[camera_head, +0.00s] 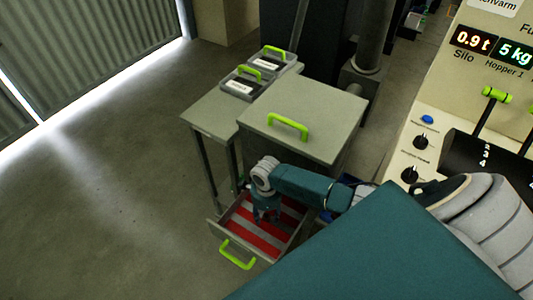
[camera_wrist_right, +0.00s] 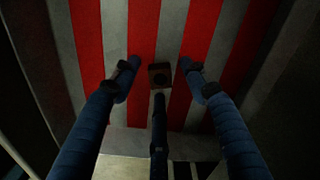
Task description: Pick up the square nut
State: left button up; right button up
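The square nut (camera_wrist_right: 159,72) is a small dark brown block with a round hole. In the right wrist view it lies on the red and grey striped floor of the open drawer (camera_head: 245,251). My right gripper (camera_head: 266,212) reaches down into that drawer. In the right wrist view its three blue fingers (camera_wrist_right: 160,81) are spread open around the nut, two at the sides and one at the near edge. I cannot tell whether the near finger touches it. In the head view the nut cannot be made out under the gripper. My left gripper is not in view.
The drawer has a green handle (camera_head: 238,255) and low walls. Above it stands a grey cabinet top (camera_head: 305,118) with a green handle. A side table (camera_head: 210,112) carries two bins (camera_head: 243,84). A control panel (camera_head: 425,135) stands at right. The floor at left is clear.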

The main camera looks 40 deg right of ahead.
jog(key=c, duration=0.8)
jog(key=shift+r, duration=0.1)
